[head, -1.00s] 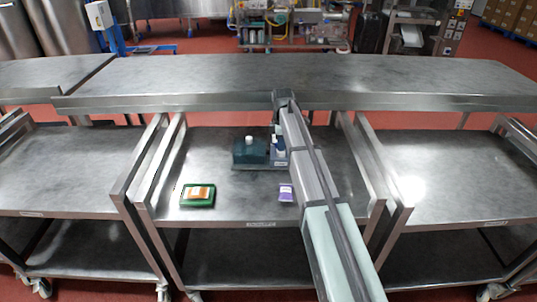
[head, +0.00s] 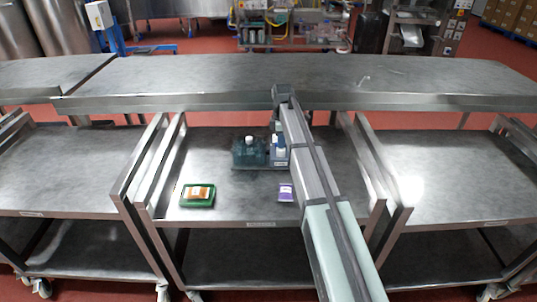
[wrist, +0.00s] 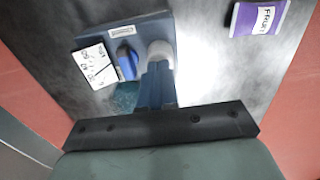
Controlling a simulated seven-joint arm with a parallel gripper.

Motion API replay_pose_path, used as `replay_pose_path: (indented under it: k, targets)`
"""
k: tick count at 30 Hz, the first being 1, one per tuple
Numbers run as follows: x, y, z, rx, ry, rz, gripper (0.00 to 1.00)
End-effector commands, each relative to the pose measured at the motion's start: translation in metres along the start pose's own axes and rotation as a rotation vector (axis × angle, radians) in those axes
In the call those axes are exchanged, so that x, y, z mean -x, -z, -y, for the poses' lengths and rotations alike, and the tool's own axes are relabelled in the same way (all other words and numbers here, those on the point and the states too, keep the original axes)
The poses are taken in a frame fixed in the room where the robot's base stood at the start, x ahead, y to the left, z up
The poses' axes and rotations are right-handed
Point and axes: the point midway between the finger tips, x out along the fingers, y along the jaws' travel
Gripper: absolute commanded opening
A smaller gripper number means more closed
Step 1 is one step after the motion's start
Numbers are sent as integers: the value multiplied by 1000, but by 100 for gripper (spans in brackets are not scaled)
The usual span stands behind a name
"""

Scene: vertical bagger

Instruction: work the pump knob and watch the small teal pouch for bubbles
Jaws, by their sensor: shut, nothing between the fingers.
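In the head view a teal see-through tank (head: 249,153) with a white cap (head: 249,139) stands on the cart. Its inside looks mottled. I cannot make out a separate small pouch or single bubbles. A blue unit (head: 279,157) stands against its right side. In the wrist view this unit has a blue plate (wrist: 160,22), a blue knob-like piece (wrist: 126,58) and a round pale grey piece (wrist: 160,52); which is the pump knob is unclear. My gripper (wrist: 158,68) is shut and empty, tips at the grey piece; contact is unclear. Teal (wrist: 125,98) shows partly behind it.
A green-framed pouch (head: 197,195) lies front left on the cart top (head: 225,207). A purple pouch (head: 286,192) lies nearer than the blue unit. A printed white card (wrist: 96,66) is beside the blue piece. A long steel counter (head: 200,78) runs behind.

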Motion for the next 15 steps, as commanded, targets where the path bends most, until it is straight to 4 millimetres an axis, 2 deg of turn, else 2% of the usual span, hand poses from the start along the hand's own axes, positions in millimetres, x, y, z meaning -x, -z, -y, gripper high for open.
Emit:
replay_pose_path:
  k: [15]
  targets:
    - [-5,0,0,0,0,0,0]
